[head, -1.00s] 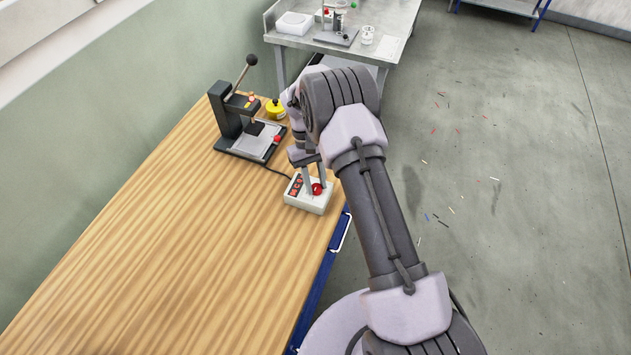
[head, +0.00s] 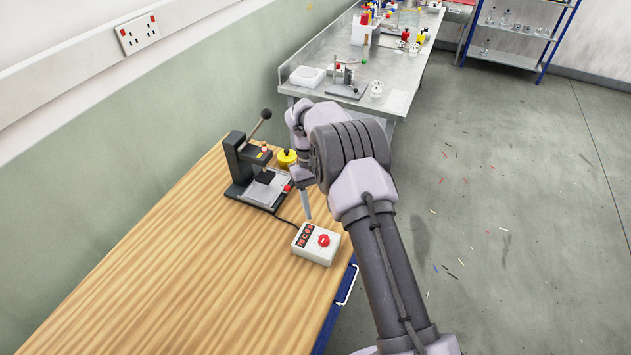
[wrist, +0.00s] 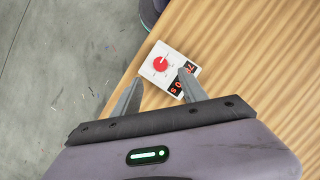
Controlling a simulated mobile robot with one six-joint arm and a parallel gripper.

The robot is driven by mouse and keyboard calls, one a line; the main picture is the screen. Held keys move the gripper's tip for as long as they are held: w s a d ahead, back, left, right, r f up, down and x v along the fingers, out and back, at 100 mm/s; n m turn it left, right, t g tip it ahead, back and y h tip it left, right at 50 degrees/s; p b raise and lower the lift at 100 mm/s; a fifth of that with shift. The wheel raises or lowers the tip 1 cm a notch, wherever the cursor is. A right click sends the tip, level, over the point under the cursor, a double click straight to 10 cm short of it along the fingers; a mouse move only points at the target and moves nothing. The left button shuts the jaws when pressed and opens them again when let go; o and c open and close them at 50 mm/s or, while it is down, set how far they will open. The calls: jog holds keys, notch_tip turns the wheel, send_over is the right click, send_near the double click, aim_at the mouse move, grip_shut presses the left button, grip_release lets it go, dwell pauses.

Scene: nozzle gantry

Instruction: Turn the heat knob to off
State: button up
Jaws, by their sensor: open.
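The red heat knob (head: 323,240) sits on top of a white control box (head: 318,255) with a dark display of red characters (head: 305,236). The box stands near the right edge of the wooden bench. In the wrist view the knob (wrist: 160,64) lies beyond the fingertips, with a pale pointer line on it. My gripper (wrist: 160,79) is open and empty, its two fingers spread apart. In the head view one finger (head: 306,205) shows behind the box, and the rest of the gripper is hidden by my arm. The fingers are apart from the knob.
A black lever press (head: 247,165) stands behind the box, with a yellow container (head: 286,158) beside it. A cable runs from the box toward the press. The front of the wooden bench (head: 190,270) is clear. A metal table (head: 400,99) with lab items stands farther back.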

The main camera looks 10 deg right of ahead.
jog(key=p+v, duration=0.2)
jog(key=v, duration=0.6)
jog(key=shift+r, duration=0.15)
jog(key=s+r+m+t+y+b, duration=0.25)
jog(key=s+r+t+b, duration=0.35)
jog(key=s+r+b, duration=0.65)
jog(key=s+a+f+m+t+b, duration=0.1)
jog(key=s+f, duration=0.3)
jog(key=s, duration=0.6)
jog(key=s+a+f+m+t+b, duration=0.1)
jog(key=s+f+m+t+b, duration=0.2)
jog(key=s, duration=0.7)
jog(key=shift+a+f+b, duration=0.3)
jog(key=shift+f+b, duration=0.25)
jog(key=shift+f, duration=0.2)
